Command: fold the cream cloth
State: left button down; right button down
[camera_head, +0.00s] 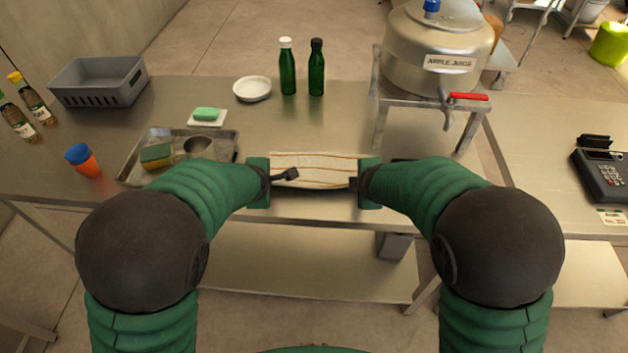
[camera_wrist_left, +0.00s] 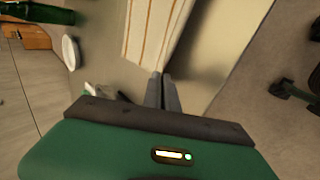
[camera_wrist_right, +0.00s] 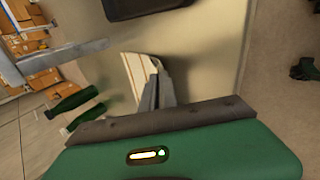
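The cream cloth (camera_head: 315,168) with brown stripes lies as a narrow strip near the front edge of the steel table. My left gripper (camera_head: 272,180) is at its left end and my right gripper (camera_head: 358,180) at its right end. In the left wrist view the fingers (camera_wrist_left: 162,88) are close together at the cloth's edge (camera_wrist_left: 150,35) and look shut on it. In the right wrist view the fingers (camera_wrist_right: 156,90) are also close together on the cloth (camera_wrist_right: 138,70). The fingertips are mostly hidden in the head view.
A metal tray (camera_head: 222,150) with a sponge and a bowl is left of the cloth. A white plate (camera_head: 252,88), green bottles (camera_head: 288,70) and a soap dish (camera_head: 207,118) stand behind. A juice kettle (camera_head: 437,45) on a stand is at the back right. Table behind the cloth is clear.

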pick_arm(q)
jog(key=shift+f, duration=0.5)
pick_arm(e)
jog(key=shift+f, duration=0.45)
pick_arm(q)
jog(key=shift+w+f, duration=0.15)
jog(key=shift+f, duration=0.1)
pick_arm(e)
jog(key=shift+w+f, duration=0.15)
jog(key=shift+f, duration=0.05)
pick_arm(q)
jog(key=shift+s+r, duration=0.15)
jog(key=shift+s, duration=0.1)
pick_arm(e)
jog(key=shift+s+r, duration=0.2)
jog(key=shift+s, duration=0.05)
pick_arm(q)
jog(key=c, duration=2.1)
grip_release()
pick_arm(e)
jog(key=c, duration=2.1)
grip_release()
pick_arm(q)
jog(key=o, duration=0.8)
jog(key=shift+w, duration=0.1)
pick_arm(e)
jog(key=o, duration=0.8)
jog(key=shift+w+f, duration=0.1)
